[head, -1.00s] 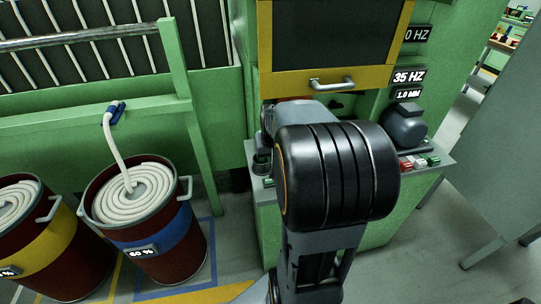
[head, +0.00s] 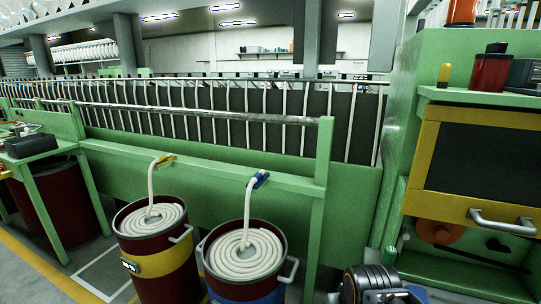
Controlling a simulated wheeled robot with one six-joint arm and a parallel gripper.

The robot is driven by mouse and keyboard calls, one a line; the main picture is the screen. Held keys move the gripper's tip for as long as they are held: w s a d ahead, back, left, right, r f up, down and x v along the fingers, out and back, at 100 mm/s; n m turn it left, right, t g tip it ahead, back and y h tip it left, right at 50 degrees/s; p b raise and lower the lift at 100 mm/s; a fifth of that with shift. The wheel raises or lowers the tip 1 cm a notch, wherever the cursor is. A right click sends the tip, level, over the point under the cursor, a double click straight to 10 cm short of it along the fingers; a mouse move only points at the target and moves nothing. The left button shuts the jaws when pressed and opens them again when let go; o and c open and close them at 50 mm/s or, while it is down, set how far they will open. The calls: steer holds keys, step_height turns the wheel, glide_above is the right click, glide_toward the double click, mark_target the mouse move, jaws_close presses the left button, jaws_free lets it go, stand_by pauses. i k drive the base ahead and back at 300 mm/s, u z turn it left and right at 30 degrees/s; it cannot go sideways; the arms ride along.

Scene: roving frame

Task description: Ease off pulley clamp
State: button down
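An orange pulley-like disc (head: 440,232) shows in the open recess of the green machine, under the yellow-framed dark door (head: 478,170). A small black piece (head: 497,244) sits to its right in the same recess; I cannot tell whether it is the pulley clamp. Part of my dark arm shows at the bottom edge, in front of and below the recess. My gripper is not in view.
Two cans of coiled white sliver, one with a yellow band (head: 160,264) and one with a blue band (head: 244,290), stand left of my arm. A green frame with a metal rail (head: 200,113) runs behind them. A green table (head: 40,160) stands far left.

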mark_target(494, 245)
steer(key=z, duration=1.75)
steer(key=k, duration=0.5)
steer(key=z, duration=0.85)
steer(key=i, duration=0.85)
steer(key=u, duration=2)
